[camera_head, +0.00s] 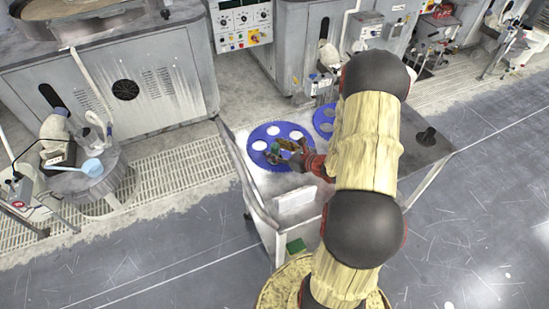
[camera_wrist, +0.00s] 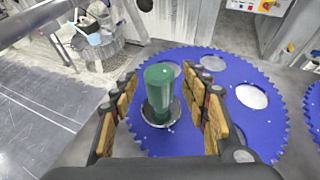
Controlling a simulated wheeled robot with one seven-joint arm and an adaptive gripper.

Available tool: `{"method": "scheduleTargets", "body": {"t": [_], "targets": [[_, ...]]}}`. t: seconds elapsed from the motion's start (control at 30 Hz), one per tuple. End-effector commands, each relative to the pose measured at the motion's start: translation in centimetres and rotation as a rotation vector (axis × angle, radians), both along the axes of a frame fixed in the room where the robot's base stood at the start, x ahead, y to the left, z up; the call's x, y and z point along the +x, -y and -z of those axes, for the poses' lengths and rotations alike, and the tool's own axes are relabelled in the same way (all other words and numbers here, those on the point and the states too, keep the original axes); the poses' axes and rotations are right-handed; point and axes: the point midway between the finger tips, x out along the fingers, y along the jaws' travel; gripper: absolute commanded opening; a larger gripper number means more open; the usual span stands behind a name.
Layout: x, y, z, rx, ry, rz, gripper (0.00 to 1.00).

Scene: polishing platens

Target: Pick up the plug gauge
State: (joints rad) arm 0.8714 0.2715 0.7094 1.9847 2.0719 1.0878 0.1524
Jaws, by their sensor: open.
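The plug gauge, which I take to be the green cylinder (camera_wrist: 159,88), stands upright in the wrist view with a pale metal ring or base at its foot. It stands at a hole of the blue toothed disc (camera_wrist: 255,125); whether it sits in the hole or on it I cannot tell. My gripper (camera_wrist: 160,98) is open, with its wood-coloured finger pads on the left and right of the cylinder and a gap on each side. In the head view my gripper (camera_head: 284,151) is low over the blue disc (camera_head: 262,133), and a bit of green (camera_head: 275,149) shows between its fingers.
The disc lies on a grey cart top (camera_head: 285,183) with a raised side rail. A second blue disc (camera_head: 324,118) lies behind my arm. Large polishing machines (camera_head: 110,90) stand behind.

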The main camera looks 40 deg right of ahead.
Motion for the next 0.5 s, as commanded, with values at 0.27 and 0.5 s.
{"method": "scheduleTargets", "body": {"t": [0.27, 0.5], "targets": [[0.63, -0.06, 0.19, 0.0, 0.0, 0.001, 0.46], [0.61, -0.08, 0.19, 0.0, 0.0, 0.0, 0.35]]}}
